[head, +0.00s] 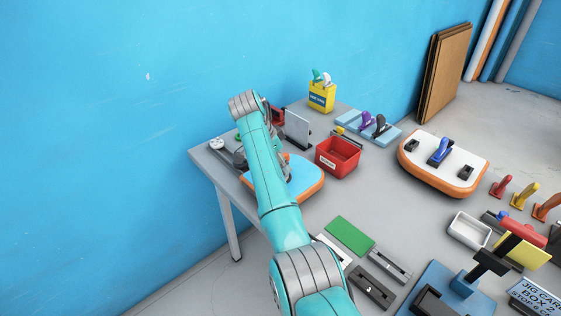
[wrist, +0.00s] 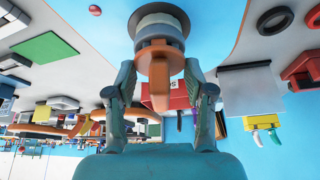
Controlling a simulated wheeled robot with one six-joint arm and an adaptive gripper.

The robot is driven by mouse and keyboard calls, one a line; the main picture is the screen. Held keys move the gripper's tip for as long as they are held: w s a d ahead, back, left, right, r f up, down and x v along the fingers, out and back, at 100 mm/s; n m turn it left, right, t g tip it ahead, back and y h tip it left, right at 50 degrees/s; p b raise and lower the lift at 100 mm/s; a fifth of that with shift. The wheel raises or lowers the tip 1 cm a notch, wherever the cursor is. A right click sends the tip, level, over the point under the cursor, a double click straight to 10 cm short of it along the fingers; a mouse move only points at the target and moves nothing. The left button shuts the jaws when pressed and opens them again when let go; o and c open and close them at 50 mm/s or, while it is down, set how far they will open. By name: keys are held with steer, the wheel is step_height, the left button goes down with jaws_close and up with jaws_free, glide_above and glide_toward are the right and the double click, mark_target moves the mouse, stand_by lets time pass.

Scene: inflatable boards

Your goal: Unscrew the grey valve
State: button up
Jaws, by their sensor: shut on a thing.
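In the wrist view, the grey valve (wrist: 160,22) has a round grey body with a dark flange. An orange-brown collar and a tab sit on its gripper side. My gripper (wrist: 160,78) has one finger on each side of the tab and is shut on the valve. The exact contact at the fingertips is hard to see. In the head view, the blue board with an orange edge (head: 309,185) lies on the table under my arm. My arm hides the valve and most of my gripper there.
A red bin (head: 338,157) stands close right of the board. A grey upright plate (head: 298,131) and a yellow box (head: 321,97) stand behind. A white board with an orange edge (head: 425,170) lies further right. A green mat (head: 350,236) lies in front.

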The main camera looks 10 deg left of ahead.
steer(key=shift+n+t+y, duration=0.3)
steer(key=shift+n, duration=0.7)
steer(key=shift+n+t+y, duration=0.4)
steer(key=shift+n+y, duration=0.2)
steer(key=shift+n, duration=1.1)
steer(key=shift+f, duration=0.1)
steer(key=shift+n+y, duration=0.7)
steer(key=shift+n, duration=1)
steer(key=shift+d+n+y, duration=0.1)
steer(key=shift+n+y, duration=0.3)
steer(key=shift+n, duration=0.7)
steer(key=shift+n+y, duration=0.3)
steer(key=shift+n, duration=0.3)
